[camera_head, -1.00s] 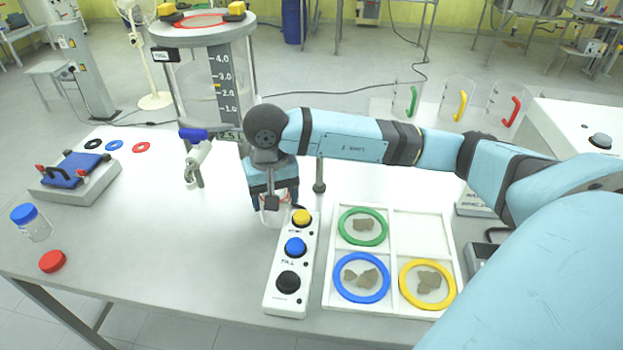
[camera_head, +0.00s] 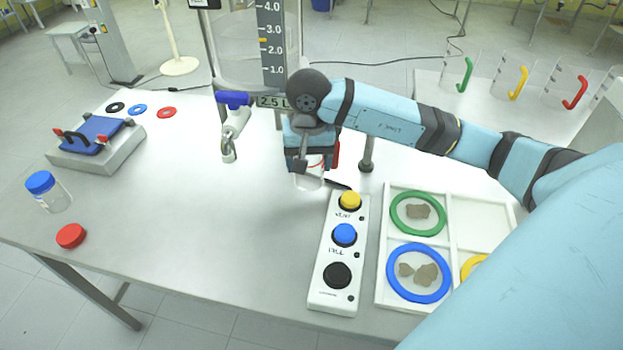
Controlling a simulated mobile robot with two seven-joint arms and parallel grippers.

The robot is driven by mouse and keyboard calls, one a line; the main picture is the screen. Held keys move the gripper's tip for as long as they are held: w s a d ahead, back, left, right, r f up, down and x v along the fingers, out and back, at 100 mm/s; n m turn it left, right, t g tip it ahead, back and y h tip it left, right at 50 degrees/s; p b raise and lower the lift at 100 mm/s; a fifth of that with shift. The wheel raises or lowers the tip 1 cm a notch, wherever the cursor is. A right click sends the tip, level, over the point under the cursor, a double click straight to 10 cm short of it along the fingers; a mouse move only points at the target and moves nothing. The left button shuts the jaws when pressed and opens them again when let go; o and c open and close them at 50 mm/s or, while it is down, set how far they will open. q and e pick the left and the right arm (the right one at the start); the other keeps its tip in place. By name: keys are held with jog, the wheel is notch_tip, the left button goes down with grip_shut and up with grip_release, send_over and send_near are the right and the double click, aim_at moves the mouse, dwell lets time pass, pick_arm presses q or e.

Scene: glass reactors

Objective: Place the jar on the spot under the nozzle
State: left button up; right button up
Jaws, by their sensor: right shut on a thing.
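My right gripper (camera_head: 309,165) is shut on a clear jar (camera_head: 308,180) with a red mark, just behind the button panel. The gripper hides much of the jar, and I cannot tell whether the jar touches the table. The nozzle (camera_head: 228,145) is the metal spout below a blue-handled valve (camera_head: 233,99) on the glass reactor (camera_head: 233,45). It is to the left of the jar. The spot under the nozzle cannot be made out on the white table. My left gripper is not in view.
A button panel (camera_head: 338,255) with yellow, blue and black buttons stands in front of the jar. A white tray (camera_head: 382,270) with ringed dishes is to its right. A blue-lidded jar (camera_head: 50,190), red lid (camera_head: 71,235) and clamp fixture (camera_head: 95,143) are at left. Table (camera_head: 190,220) between is clear.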

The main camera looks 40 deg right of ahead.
jog(key=shift+f, duration=3.6)
jog(key=shift+f, duration=0.15)
jog(key=o, duration=1)
jog(key=shift+w, duration=0.1)
jog(key=shift+c, duration=0.2)
